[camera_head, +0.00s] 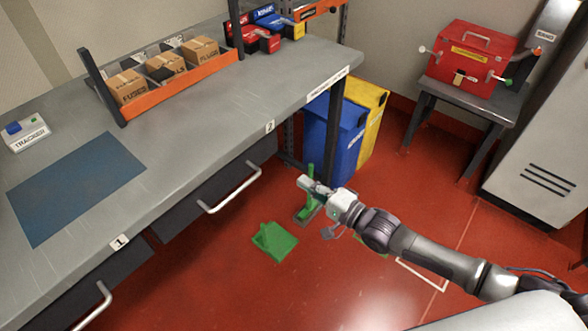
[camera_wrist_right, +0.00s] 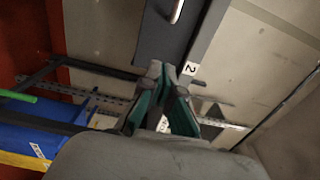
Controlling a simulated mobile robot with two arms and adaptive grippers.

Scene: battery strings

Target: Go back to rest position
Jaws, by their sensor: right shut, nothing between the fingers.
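My right gripper (camera_head: 305,184) reaches in from the right in the head view, in front of the workbench's right end, above the red floor. It is shut and holds nothing. In the right wrist view, its dark fingers with green inner faces (camera_wrist_right: 166,80) point toward the dark drawer front (camera_wrist_right: 175,38) and the label "2" of the bench. My left gripper and left arm are not seen.
The grey workbench (camera_head: 190,125) fills the left, with drawer handles jutting out. Blue (camera_head: 338,130) and yellow (camera_head: 376,105) bins stand behind my gripper. Green pieces (camera_head: 274,241) show on the floor. A red case (camera_head: 473,58) sits on a stand at right.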

